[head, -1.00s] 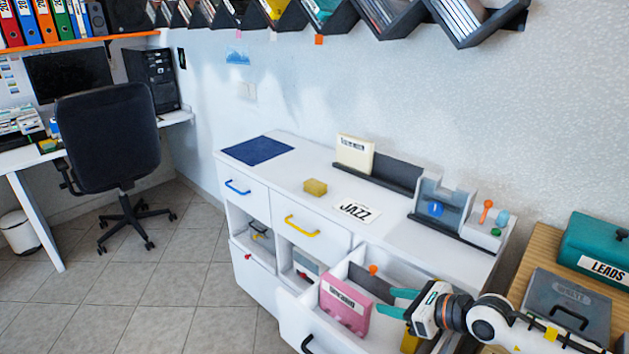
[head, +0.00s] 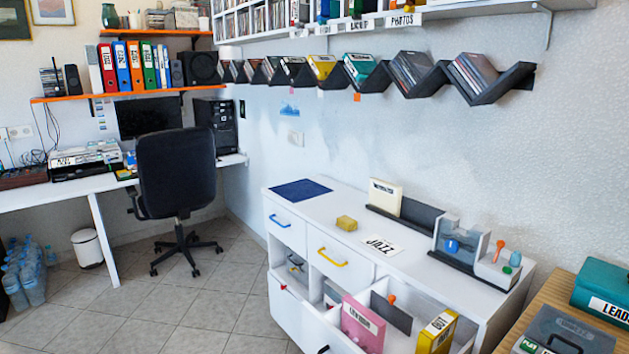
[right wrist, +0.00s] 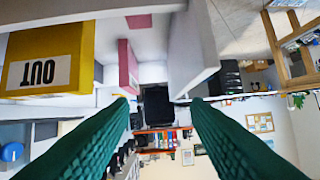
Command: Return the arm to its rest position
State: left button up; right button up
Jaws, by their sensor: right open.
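My right gripper (right wrist: 160,104) shows in the right wrist view as two green fingers spread apart with nothing between them. Past them lies the room, seen upside down, with the yellow OUT box (right wrist: 48,62) at left and a pink box (right wrist: 128,66) near the middle. In the head view the open drawer holds a pink box (head: 362,328), a dark divider (head: 391,311) and a yellow box (head: 438,332). No gripper clearly shows over the drawer there. My left gripper is not in view.
A grey case (head: 565,335) and teal LEADS box (head: 603,290) sit at right. Zigzag shelves (head: 430,80) hang above.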

jog(key=s+a+r+m+t+h, duration=0.25)
jog(key=r+m+t, duration=0.7)
jog(key=m, duration=0.95)
jog(key=s+d+f+m+g+h, duration=0.3)
jog(key=s+f+m+g+h, duration=0.15)
jog(key=f+m, duration=0.35)
jog(key=s+d+f+m+g+h, duration=0.35)
jog(key=f+m+h, duration=0.2)
jog(key=m, duration=0.45)
jog(key=s+a+f+m+g+y, duration=0.2)
jog(key=s+a+f+g, duration=0.15)
jog(key=s, duration=0.35)
jog(key=s+a+f+m+g+y, duration=0.2)
jog(key=s+a+f+g, duration=0.15)
jog(key=s, duration=0.35)
notch_tip(320, 180, down, 24)
jog(key=s+g+p, duration=0.2)
jog(key=g+p, duration=0.1)
pick_arm(q)
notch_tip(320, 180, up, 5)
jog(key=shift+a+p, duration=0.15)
jog(key=shift+p, duration=0.9)
pick_arm(e)
jog(key=s+d+f, duration=0.3)
jog(key=s+f, duration=1)
jog(key=s, duration=0.3)
jog(key=shift+s+d+f+g, duration=0.15)
jog(key=shift+f+g, duration=0.05)
jog(key=shift+g, duration=0.15)
